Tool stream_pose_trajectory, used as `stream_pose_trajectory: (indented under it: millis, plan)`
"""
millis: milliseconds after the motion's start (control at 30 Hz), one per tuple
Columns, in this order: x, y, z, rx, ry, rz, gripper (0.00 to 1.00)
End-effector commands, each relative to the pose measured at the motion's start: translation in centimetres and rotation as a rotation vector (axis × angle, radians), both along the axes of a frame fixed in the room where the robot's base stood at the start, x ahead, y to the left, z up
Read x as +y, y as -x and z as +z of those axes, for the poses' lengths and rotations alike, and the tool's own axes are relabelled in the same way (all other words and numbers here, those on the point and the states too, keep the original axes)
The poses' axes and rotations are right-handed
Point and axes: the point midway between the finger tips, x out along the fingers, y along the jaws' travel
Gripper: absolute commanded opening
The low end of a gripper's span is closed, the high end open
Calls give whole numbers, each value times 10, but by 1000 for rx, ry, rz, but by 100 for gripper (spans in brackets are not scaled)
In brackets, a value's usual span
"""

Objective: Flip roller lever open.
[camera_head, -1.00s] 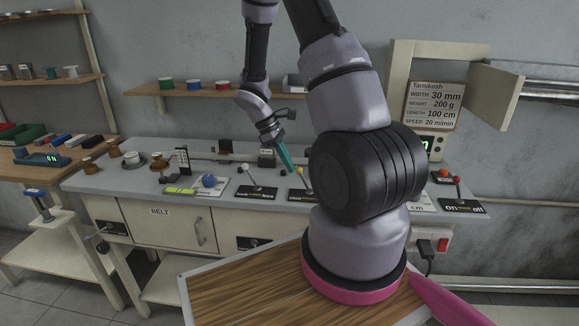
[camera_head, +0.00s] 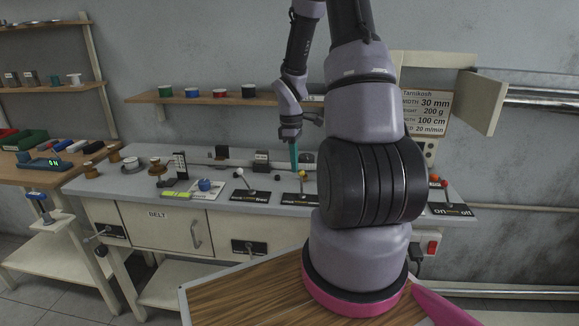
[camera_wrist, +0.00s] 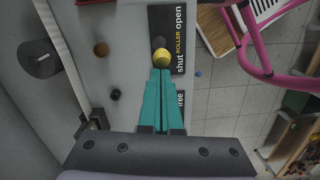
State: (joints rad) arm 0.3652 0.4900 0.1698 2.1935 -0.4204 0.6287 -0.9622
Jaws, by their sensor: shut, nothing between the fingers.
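The roller lever (camera_wrist: 162,58) has a yellow round knob and stands on a black plate (camera_wrist: 166,20) marked shut, ROLLER, open. In the wrist view the knob lies toward the shut end of its dark pivot. In the head view the yellow knob (camera_head: 302,174) shows over the bench. My gripper (camera_wrist: 162,72) has teal fingers held together with nothing between them. Its tips are right beside the knob on the shut side; I cannot tell whether they touch. In the head view my gripper (camera_head: 295,167) points down just left of the knob.
A white-knobbed lever (camera_head: 239,172) stands to the left on its own plate, with a blue knob (camera_head: 204,185) beyond it. Wooden shelf with spools (camera_head: 205,95) hangs behind. My arm hides part of the right bench.

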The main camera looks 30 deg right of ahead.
Motion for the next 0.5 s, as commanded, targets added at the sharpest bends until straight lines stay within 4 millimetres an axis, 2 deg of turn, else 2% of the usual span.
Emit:
stream_pose_trajectory:
  millis: [333, 500]
  plan:
    - [-20, 14, 3, -105, -156, -7, 0]
    - [-26, 18, 3, -116, -174, 0, 0]
